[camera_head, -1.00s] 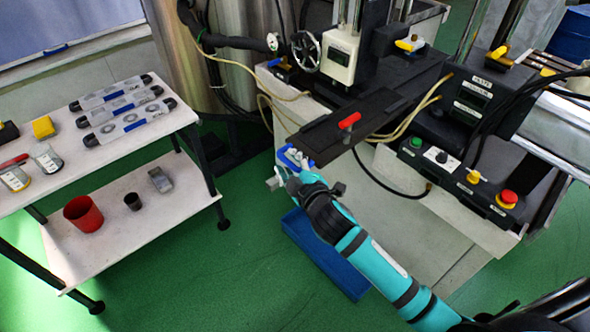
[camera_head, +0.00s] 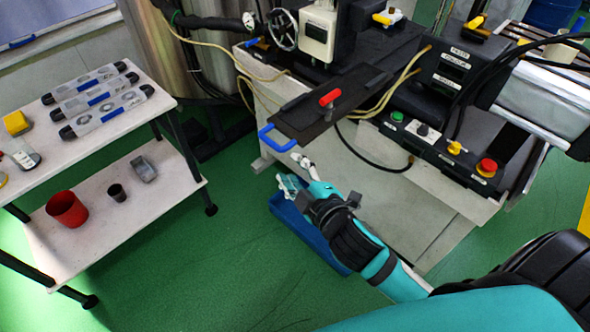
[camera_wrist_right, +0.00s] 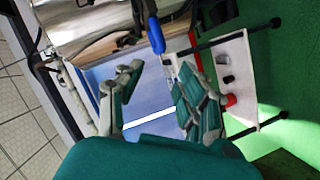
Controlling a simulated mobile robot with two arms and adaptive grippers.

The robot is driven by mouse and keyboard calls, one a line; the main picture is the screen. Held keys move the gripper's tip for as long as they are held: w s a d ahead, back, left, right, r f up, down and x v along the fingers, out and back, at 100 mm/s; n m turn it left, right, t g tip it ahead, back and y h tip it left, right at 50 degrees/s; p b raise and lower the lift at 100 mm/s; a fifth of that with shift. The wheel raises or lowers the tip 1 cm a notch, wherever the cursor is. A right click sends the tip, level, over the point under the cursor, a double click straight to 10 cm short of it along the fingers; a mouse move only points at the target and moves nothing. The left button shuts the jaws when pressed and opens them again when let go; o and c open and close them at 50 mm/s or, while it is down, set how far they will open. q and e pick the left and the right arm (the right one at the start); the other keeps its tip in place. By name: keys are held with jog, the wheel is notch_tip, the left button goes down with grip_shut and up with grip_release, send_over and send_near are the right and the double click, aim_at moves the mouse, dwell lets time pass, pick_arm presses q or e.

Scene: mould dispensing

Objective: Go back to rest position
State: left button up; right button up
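My right gripper (camera_head: 292,172) is at the end of the teal arm in the middle of the head view. It is just below and in front of the machine's blue handle (camera_head: 277,140), apart from it. In the right wrist view my right gripper (camera_wrist_right: 157,95) has its two fingers spread with nothing between them. The blue handle (camera_wrist_right: 156,36) shows beyond the fingers there. The handle is on the front end of a dark flat plate (camera_head: 335,97), which also carries a red handle (camera_head: 330,98). My left gripper is not in view.
A blue box (camera_head: 325,245) lies on the green floor under my right gripper. A two-level white table (camera_head: 110,235) stands at left with a red cup (camera_head: 67,209) on its lower shelf. A button panel (camera_head: 445,152) is on the machine's front. Green floor is clear between.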

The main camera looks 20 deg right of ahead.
jog(key=s+d+f+m+g, duration=0.1)
jog(key=s+d+f+g, duration=0.15)
jog(key=f, duration=0.95)
jog(key=s+d+f+m+g+h, duration=0.1)
jog(key=s+f+m+g, duration=0.15)
jog(key=f, duration=0.95)
jog(key=s+d+f+m+g, duration=0.1)
jog(key=s+f+g, duration=0.15)
jog(key=f, duration=0.95)
jog(key=s+f+m+g, duration=0.1)
jog(key=s+f+g, duration=0.1)
jog(key=s+f, duration=0.4)
jog(key=s+d+f+m+g, duration=0.1)
jog(key=s+f, duration=0.6)
jog(key=s, duration=0.7)
jog(key=s+f+m+g, duration=0.3)
jog(key=s+f, duration=0.3)
jog(key=s, duration=0.4)
jog(key=shift+s+d+f+g, duration=0.25)
jog(key=shift+s+f+g, duration=0.1)
jog(key=shift+f+g, duration=0.1)
